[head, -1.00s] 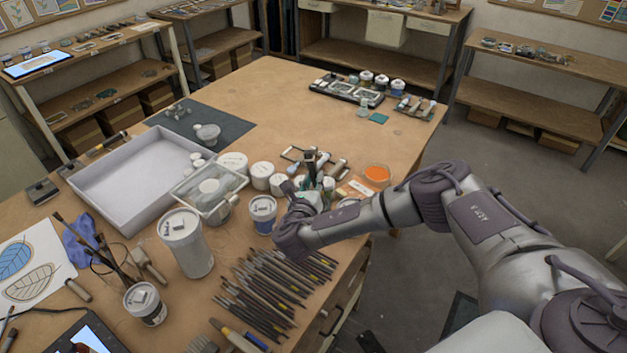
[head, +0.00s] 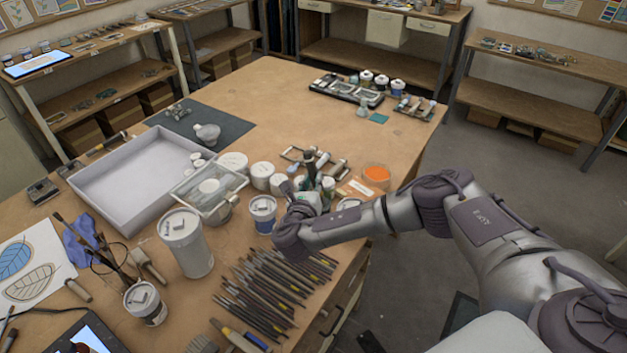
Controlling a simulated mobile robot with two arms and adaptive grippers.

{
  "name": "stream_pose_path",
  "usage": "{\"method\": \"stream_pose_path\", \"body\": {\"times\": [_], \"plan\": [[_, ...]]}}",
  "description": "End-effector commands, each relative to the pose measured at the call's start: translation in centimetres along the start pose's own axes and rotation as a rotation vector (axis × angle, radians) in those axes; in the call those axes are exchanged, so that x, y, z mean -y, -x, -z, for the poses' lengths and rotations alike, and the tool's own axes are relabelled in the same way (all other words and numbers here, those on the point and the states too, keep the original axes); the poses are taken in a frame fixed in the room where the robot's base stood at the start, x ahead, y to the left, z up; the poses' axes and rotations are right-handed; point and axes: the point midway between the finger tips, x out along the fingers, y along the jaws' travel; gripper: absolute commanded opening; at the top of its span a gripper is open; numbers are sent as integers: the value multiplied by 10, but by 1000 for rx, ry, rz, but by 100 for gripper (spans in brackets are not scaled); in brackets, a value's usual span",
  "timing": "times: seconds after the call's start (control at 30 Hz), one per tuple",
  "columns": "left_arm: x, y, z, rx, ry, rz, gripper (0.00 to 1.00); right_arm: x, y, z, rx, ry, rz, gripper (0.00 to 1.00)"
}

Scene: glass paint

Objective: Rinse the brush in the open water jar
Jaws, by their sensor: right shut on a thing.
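My right gripper (head: 307,178) is at the right part of the table, among small jars and tools. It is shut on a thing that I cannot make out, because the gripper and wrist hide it. I cannot pick out the brush in its jaws. Several loose brushes (head: 270,290) lie in a row on the table in front of my right wrist. I cannot tell for sure which vessel is the open water jar; none with visible water stands clear of the gripper. My left gripper is not in view.
A blue-banded lidded jar (head: 263,210) stands just left of my wrist, with a tall white lidded tub (head: 188,246) farther left. A clear box (head: 207,194) and a white tray (head: 135,178) lie beyond. An orange dish (head: 376,175) is to the right. The table's far middle is clear.

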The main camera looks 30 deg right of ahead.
Motion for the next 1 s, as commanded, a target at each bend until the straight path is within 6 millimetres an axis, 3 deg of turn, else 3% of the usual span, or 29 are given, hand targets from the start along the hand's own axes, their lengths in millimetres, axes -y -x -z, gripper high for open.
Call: {"method": "stream_pose_path", "body": {"times": [0.23,1.0], "plan": [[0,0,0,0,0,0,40,0,0,-4,1,-2,0,0],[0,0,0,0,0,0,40,0,0,-52,1,0,1,0]]}}
